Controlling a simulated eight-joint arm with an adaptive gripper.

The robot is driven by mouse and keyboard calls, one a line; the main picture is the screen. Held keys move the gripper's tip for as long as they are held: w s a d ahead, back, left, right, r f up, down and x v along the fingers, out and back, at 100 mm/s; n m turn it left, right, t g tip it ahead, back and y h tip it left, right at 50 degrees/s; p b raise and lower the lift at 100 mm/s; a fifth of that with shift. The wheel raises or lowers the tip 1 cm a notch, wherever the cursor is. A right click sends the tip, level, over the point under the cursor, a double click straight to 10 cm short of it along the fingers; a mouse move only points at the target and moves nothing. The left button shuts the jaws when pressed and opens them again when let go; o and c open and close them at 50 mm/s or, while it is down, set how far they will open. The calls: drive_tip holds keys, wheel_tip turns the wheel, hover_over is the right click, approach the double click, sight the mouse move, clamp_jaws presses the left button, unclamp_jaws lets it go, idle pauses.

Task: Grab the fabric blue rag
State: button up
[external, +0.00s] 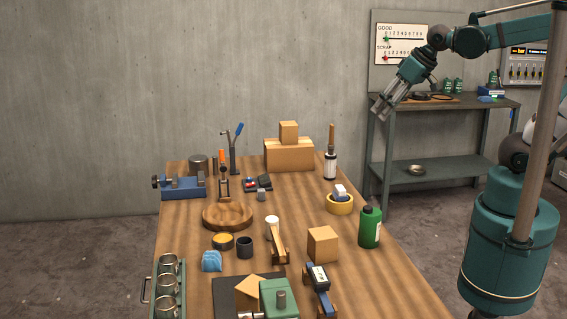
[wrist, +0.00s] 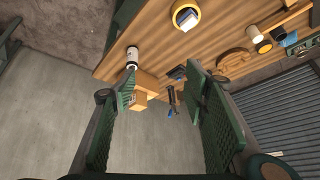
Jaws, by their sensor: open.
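A small crumpled light blue rag (external: 211,261) lies on the wooden table, near the front left, beside a yellow-topped tin and behind a dark mat. A small blue patch at the upper right of the wrist view (wrist: 289,40) appears to be the same rag. My gripper (external: 380,110) is open and empty, high above and beyond the table's right side, far from the rag. In the wrist view its two green-padded fingers (wrist: 162,82) are spread apart with nothing between them.
The table (external: 180,225) is crowded: a round wooden board (external: 228,216), a dark cup (external: 245,247), a green bottle (external: 370,227), cardboard boxes (external: 289,154) and a cup rack (external: 168,288). A grey bench (external: 455,108) at back right holds bottles and a light blue item (external: 485,99).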

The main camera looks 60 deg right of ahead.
drive_tip(key=w+a+r+m+g+p, duration=0.1)
drive_tip(key=w+a+m+g, duration=0.25)
drive_tip(key=w+a, duration=1.5)
drive_tip(key=m+g+p, duration=0.2)
drive_tip(key=m+g, duration=0.1)
drive_tip(key=m, duration=0.3)
hover_over(212, 255)
drive_tip(key=shift+n, duration=0.25)
drive_tip(key=f, duration=2.5)
drive_tip(key=shift+w+d+f, duration=0.2)
drive_tip(key=shift+w+d, duration=0.05)
drive_tip(key=shift+d, duration=0.15)
drive_tip(key=shift+s+a+f, duration=0.15)
drive_tip(key=shift+a+f, duration=0.2)
drive_tip(key=shift+f, duration=1.3)
